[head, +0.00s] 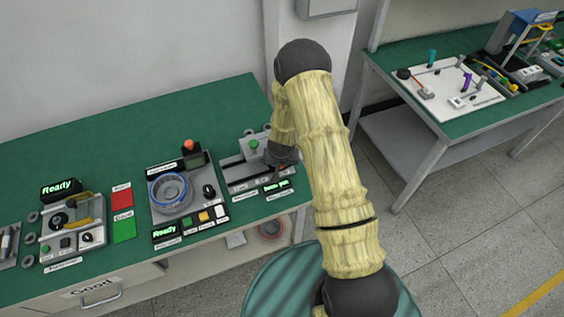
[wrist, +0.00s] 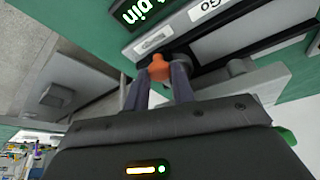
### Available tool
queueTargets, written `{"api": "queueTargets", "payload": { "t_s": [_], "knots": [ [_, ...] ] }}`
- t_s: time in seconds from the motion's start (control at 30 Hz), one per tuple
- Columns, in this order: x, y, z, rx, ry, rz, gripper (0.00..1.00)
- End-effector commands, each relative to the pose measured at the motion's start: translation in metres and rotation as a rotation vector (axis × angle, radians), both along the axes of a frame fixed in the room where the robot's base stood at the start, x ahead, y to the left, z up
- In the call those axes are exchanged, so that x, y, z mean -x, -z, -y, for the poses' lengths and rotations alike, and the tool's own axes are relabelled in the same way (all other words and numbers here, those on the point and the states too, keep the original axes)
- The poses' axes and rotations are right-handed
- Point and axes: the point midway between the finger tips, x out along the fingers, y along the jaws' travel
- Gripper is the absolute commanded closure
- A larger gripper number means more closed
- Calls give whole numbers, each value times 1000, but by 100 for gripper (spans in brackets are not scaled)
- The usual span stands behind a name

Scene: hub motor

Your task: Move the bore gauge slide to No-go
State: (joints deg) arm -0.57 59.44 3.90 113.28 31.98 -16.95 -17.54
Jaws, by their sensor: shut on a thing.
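The bore gauge (head: 232,172) is a grey fixture with a dark slot on the green bench in the head view. In the wrist view, its dark slide track (wrist: 235,40) runs up to the right, with a "Go" plate (wrist: 206,10) beside it. An orange knob (wrist: 158,69), apparently the slide's handle, is at the track's left end. My gripper (wrist: 158,80) is shut on this knob, one finger on each side. In the head view, my gripper (head: 277,174) is over the gauge's right end, its fingertips small and the knob hidden.
A green-lit display (head: 276,186), partly reading "pin" in the wrist view (wrist: 140,11), sits by the gauge's front edge. A station with a blue ring (head: 169,190) stands to the left, with red (head: 121,195) and green (head: 124,226) pads beyond. Another bench (head: 440,120) is at right.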

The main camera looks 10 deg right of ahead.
Motion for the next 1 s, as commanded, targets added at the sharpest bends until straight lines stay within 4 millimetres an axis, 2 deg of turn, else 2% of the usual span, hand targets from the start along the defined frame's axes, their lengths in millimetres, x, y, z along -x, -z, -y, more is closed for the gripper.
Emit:
{"api": "queueTargets", "payload": {
  "t_s": [0.07, 0.1, 0.2, 0.63, 1.0],
  "knots": [
    [0, 0, 5, 6, 7, 2, 100],
    [0, 0, 5, 6, 7, 2, 71],
    [0, 0, 5, 5, 7, 2, 54],
    [1, -6, 2, 3, 4, 3, 54],
    [19, -49, -2, 4, 3, 4, 54]
  ]
}}
